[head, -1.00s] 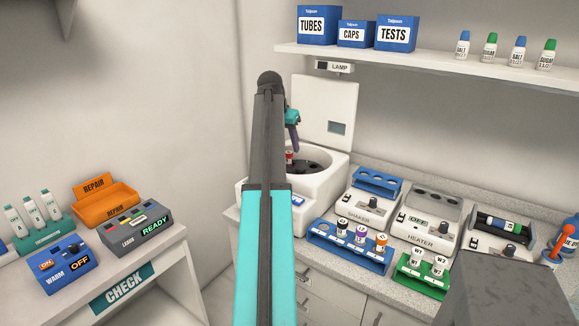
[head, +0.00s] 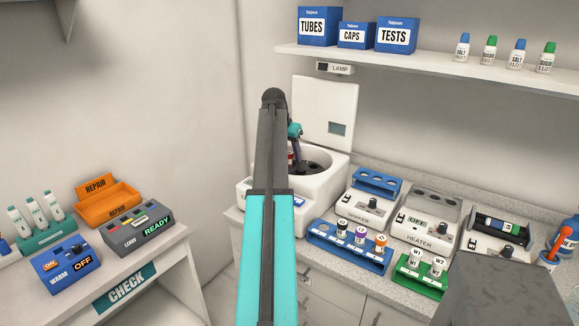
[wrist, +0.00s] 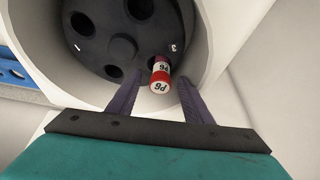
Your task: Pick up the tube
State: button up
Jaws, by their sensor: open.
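The tube (wrist: 160,80) is small, with a red and white body marked P6. It sits in a hole of the dark rotor (wrist: 103,45) inside the open white centrifuge (head: 327,178), near the number 3. My gripper (wrist: 160,77) is open, its two dark fingers pointing into the bowl, one on each side of the tube in the wrist view. I cannot tell whether they touch it. In the head view the gripper (head: 296,150) is over the centrifuge bowl, and my arm hides part of the centrifuge. A little of the tube's red shows beside the arm.
The centrifuge's raised lid (head: 325,112) stands behind the bowl. A blue rack (head: 322,238) with several tubes, a shaker (head: 367,212) and a heater (head: 424,215) stand to the right. A shelf (head: 400,58) with boxes and bottles hangs above.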

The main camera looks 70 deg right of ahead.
jog(key=shift+c, duration=0.3)
grip_shut()
jog(key=shift+r, duration=0.15)
notch_tip(320, 180, up, 10)
jog(key=shift+f+b, duration=0.15)
jog(key=shift+b, duration=0.8)
jog(key=shift+w, duration=0.1)
dwell(0.3)
